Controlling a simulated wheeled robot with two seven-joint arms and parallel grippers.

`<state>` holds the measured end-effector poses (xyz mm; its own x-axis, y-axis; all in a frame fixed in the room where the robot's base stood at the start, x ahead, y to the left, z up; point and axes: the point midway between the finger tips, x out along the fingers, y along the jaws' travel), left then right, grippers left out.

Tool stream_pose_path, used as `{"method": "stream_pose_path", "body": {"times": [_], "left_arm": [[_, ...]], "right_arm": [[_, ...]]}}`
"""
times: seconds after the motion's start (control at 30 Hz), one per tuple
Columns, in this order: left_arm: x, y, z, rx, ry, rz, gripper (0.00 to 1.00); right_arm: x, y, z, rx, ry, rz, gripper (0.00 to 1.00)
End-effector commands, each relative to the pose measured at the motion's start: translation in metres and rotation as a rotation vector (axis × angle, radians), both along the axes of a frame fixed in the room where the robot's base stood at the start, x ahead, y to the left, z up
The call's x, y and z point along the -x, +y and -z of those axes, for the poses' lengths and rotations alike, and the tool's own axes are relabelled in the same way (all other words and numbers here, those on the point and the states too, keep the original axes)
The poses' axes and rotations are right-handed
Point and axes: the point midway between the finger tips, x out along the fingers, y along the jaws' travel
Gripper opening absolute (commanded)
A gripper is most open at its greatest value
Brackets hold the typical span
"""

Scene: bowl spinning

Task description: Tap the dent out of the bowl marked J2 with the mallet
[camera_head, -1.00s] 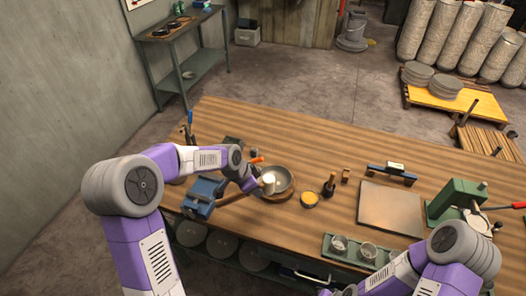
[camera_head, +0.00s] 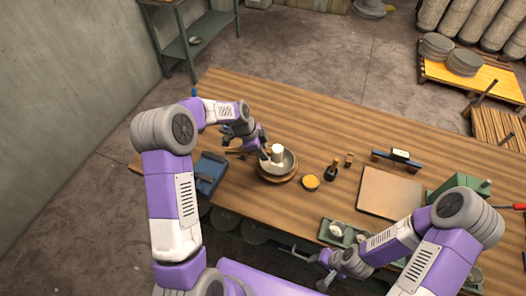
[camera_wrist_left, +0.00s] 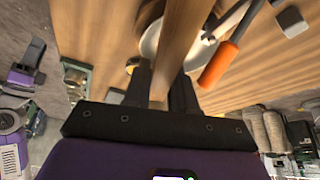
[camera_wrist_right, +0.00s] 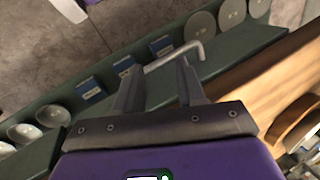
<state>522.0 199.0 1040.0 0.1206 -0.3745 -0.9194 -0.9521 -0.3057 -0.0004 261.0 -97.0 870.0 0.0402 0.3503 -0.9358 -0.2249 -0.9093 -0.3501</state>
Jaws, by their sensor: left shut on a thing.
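A metal bowl (camera_head: 288,168) sits on a round brown base (camera_head: 271,179) on the workbench. I cannot read any mark or see the dent. My left gripper (camera_head: 258,148) is shut on the mallet, whose white head (camera_head: 277,150) shows over the bowl; I cannot tell if it touches. In the left wrist view the mallet's wooden handle (camera_wrist_left: 182,40) passes between my left fingers (camera_wrist_left: 163,82) and hides part of the bowl (camera_wrist_left: 150,40). My right gripper (camera_head: 325,270) is low by the bench's front edge. In the right wrist view (camera_wrist_right: 157,82) its fingers are apart and empty.
An orange-handled tool (camera_wrist_left: 220,64) lies beside the bowl. A yellow-topped tin (camera_head: 310,182) and a dark bottle (camera_head: 331,171) stand to the right. The bench's far middle is clear.

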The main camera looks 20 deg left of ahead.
Motion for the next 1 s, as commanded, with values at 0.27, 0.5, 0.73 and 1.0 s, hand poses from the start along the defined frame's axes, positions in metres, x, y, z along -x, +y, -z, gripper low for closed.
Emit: {"method": "stream_pose_path", "body": {"times": [0.27, 0.5, 0.73, 1.0], "left_arm": [[-0.001, 0.0, -0.001, 0.001, -0.001, 0.0, 0.0], [0.0, 0.0, 0.022, 0.001, -0.001, -0.001, 0.0], [0.0, 0.0, 0.063, 0.0, 0.0, -0.001, 0.0], [-0.001, 0.0, 0.063, 0.001, -0.001, -0.001, 0.0]], "right_arm": [[0.0, 0.0, 0.002, 0.0, 0.0, 0.0, 0.4], [0.0, 0.0, 0.023, 0.0, -0.001, 0.0, 0.4], [0.0, 0.0, 0.059, 0.0, 0.0, 0.0, 0.4], [0.0, 0.0, 0.061, 0.001, 0.001, 0.001, 0.4]]}}
